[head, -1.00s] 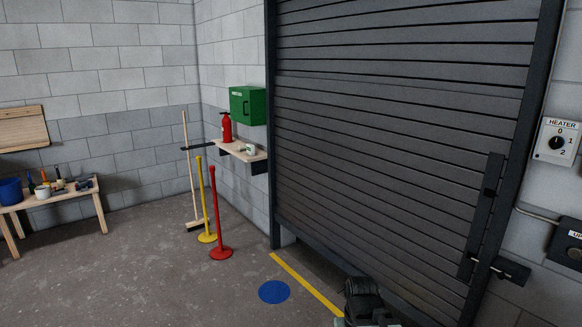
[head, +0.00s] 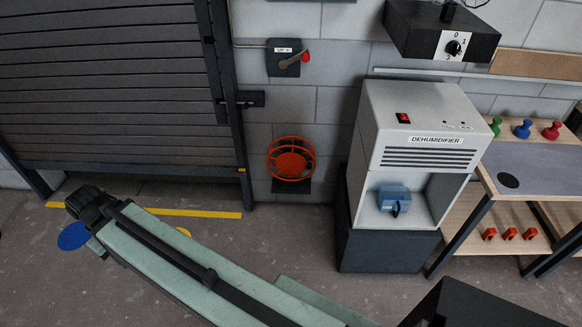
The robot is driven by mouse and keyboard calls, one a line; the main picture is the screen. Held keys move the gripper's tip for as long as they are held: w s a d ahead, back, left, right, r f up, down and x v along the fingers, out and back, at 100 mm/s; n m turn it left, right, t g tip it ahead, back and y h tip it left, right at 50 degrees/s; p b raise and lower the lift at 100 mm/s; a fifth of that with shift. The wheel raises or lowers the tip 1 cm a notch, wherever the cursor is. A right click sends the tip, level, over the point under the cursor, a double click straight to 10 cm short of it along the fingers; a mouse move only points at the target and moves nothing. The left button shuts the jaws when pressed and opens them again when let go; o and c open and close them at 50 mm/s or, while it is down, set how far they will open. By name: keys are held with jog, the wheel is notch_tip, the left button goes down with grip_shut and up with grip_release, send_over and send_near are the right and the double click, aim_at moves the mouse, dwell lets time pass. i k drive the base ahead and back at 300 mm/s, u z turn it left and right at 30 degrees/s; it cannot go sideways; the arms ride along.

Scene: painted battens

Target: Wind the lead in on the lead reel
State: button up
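The lead reel is most likely the round orange-red open frame (head: 291,158) low on the block wall, just right of the roller door. It sits against a dark backing that shows below it. No crank or loose lead can be made out on it at this size. My pale green arm crosses the lower left of the view, with a dark joint at its far end. That end is well left of the reel and apart from it. I cannot make out my gripper's fingers.
A dehumidifier (head: 428,125) on a dark base stands right of the reel. A lever switch (head: 289,60) is above it. The roller door (head: 110,95) is at left. A workbench (head: 530,178) is at right. A blue disc (head: 73,236) lies on the floor.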

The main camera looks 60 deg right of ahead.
aim_at(291, 162)
jog(key=u, duration=0.35)
jog(key=k, duration=0.95)
jog(key=z, duration=0.7)
jog(key=i, duration=1)
jog(key=u, duration=0.05)
